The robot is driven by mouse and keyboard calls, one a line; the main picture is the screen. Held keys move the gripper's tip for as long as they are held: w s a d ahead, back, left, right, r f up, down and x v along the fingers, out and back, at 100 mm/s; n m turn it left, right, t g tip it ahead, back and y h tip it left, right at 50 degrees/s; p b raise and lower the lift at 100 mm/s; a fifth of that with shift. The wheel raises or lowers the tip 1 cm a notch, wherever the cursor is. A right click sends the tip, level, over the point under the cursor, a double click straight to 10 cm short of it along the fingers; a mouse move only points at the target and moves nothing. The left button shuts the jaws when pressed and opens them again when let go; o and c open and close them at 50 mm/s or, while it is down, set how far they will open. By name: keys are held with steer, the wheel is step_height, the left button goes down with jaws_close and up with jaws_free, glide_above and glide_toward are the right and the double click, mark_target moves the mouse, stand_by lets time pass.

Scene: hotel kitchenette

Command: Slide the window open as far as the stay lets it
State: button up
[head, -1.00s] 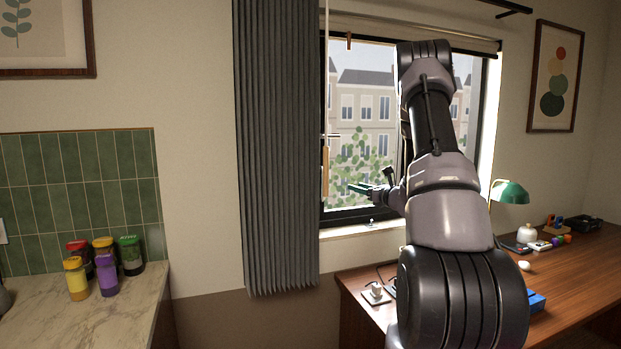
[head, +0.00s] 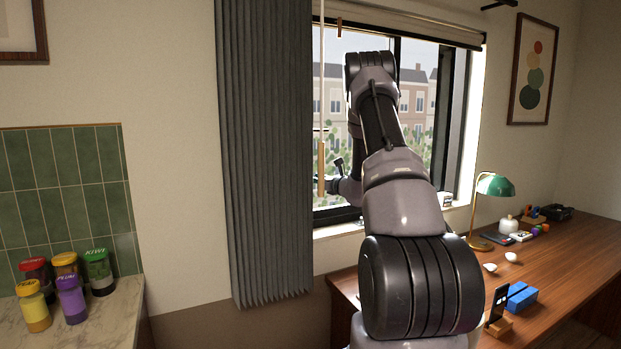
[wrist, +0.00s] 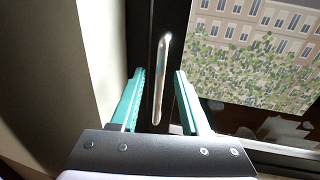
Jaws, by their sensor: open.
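The window (head: 394,45) has a dark frame, with buildings and greenery seen through its glass. In the wrist view, a vertical silver handle (wrist: 163,60) stands on a dark upright (wrist: 178,25) of the frame. My gripper (wrist: 159,78) is open, with one teal finger left of the handle and one right. The lower part of the handle shows between the fingers; I cannot tell whether they touch it. In the head view, my wrist is near the window's left side by the curtain, and the fingers and handle are hidden. I cannot make out the stay.
A grey curtain (head: 265,150) hangs left of the window, with a thin wand (head: 321,165) close to my wrist. A mug (head: 446,199) stands on the sill. Below is a wooden desk (head: 570,260) with a green lamp (head: 495,186) and small items. Spice jars (head: 70,300) stand on the left counter.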

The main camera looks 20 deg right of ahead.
steer(key=shift+x, duration=1.5)
jaws_close()
